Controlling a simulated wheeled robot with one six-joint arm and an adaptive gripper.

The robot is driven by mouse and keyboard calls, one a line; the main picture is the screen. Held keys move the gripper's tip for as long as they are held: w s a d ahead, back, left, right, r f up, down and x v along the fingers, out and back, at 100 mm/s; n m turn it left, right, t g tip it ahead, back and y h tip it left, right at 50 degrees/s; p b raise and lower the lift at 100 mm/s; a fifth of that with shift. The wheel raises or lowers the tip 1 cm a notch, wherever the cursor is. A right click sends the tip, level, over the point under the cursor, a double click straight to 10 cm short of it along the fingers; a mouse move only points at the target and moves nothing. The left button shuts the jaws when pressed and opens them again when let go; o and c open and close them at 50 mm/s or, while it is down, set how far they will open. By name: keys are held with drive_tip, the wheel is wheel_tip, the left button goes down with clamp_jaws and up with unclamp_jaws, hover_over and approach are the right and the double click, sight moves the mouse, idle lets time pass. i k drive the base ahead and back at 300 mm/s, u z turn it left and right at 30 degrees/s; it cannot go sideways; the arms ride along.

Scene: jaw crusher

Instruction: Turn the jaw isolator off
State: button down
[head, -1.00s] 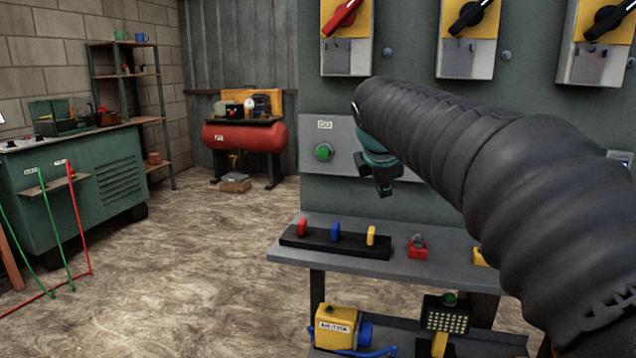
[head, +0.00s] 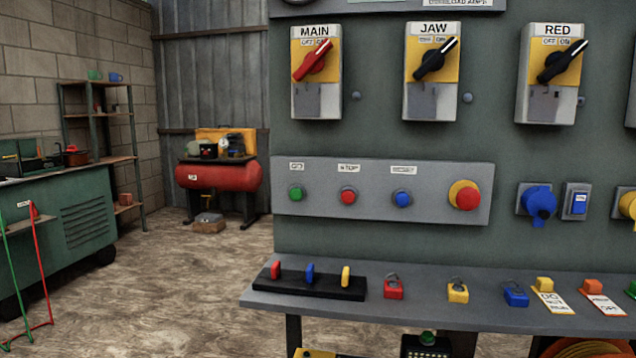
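The jaw isolator (head: 433,72) is a grey and yellow box labelled JAW, high on the green panel in the head view. Its black rotary handle (head: 437,60) is tilted, with its white-marked end pointing up and to the right. It stands between the MAIN isolator (head: 316,72), which has a red handle, and the RED isolator (head: 551,73), which has a black handle. My gripper and arm are out of the head view now, so the gripper's place relative to the isolator is hidden.
Below the isolators is a button strip (head: 382,189) with green, red and blue buttons and a red mushroom button. A grey shelf (head: 420,309) juts out below, holding coloured padlocks and tags. Open floor (head: 190,275) lies to the left, beside a green cabinet (head: 60,228).

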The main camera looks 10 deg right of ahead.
sight(432, 60)
drive_tip(key=k, duration=1)
drive_tip(key=u, duration=0.95)
drive_tip(key=i, duration=0.95)
drive_tip(key=z, duration=0.55)
drive_tip(key=i, duration=0.75)
drive_tip(key=z, duration=0.55)
